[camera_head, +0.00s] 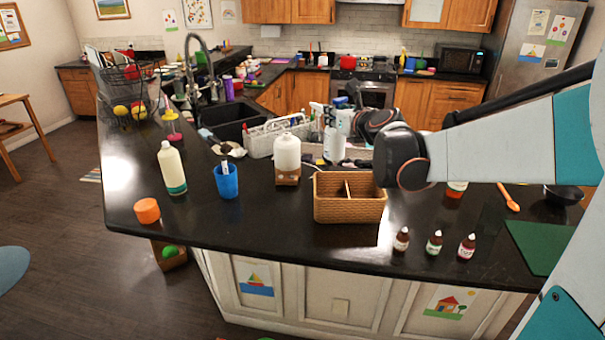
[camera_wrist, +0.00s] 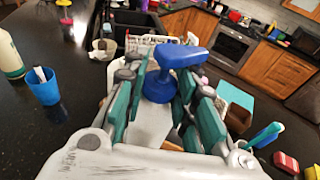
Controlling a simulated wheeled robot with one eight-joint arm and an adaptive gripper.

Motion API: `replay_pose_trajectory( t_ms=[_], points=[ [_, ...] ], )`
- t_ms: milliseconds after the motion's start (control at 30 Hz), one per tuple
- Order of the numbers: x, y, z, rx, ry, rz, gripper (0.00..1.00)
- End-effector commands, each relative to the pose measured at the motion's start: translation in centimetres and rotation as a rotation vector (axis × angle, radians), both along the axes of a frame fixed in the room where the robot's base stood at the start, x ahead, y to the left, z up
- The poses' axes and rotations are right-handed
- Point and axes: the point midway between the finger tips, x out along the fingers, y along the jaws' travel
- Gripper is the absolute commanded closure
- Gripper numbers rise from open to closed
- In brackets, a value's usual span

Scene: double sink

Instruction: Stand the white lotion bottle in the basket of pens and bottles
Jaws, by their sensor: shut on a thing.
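My gripper (camera_head: 345,122) is shut on a white lotion bottle (camera_head: 334,146) with a blue pump top. In the wrist view the blue pump (camera_wrist: 172,85) rises between the teal fingers of my gripper (camera_wrist: 168,100). The bottle looks upright, behind the tan wicker basket (camera_head: 345,212); I cannot tell whether its base touches anything. The wicker basket has a divider and looks empty. A white basket (camera_head: 262,146) holding bottles and other slim items stands behind, by the sink, left of my gripper. It partly shows in the wrist view (camera_wrist: 140,42).
A white jug (camera_head: 287,153) on a wooden stand, a blue cup (camera_head: 227,183) and a tall cream bottle (camera_head: 171,168) stand to the left. Several small dropper bottles (camera_head: 434,243) stand at the front right.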

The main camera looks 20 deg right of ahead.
Motion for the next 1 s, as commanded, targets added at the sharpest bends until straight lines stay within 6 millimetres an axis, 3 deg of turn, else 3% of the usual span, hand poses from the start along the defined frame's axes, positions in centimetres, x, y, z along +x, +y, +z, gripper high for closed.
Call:
replay_pose_trajectory(
  t_ms=[200, 500, 833, 1000],
  points=[
    [0.1, 0.0, -5.8, 0.0, 0.0, 0.0, 1.0],
    [0.1, 0.0, -12.4, 0.0, 0.0, 0.0, 1.0],
    [0.0, 0.0, -14.9, 0.0, 0.0, 0.001, 1.0],
    [0.1, 0.0, -17.3, 0.0, 0.0, 0.001, 1.0]
  ],
)
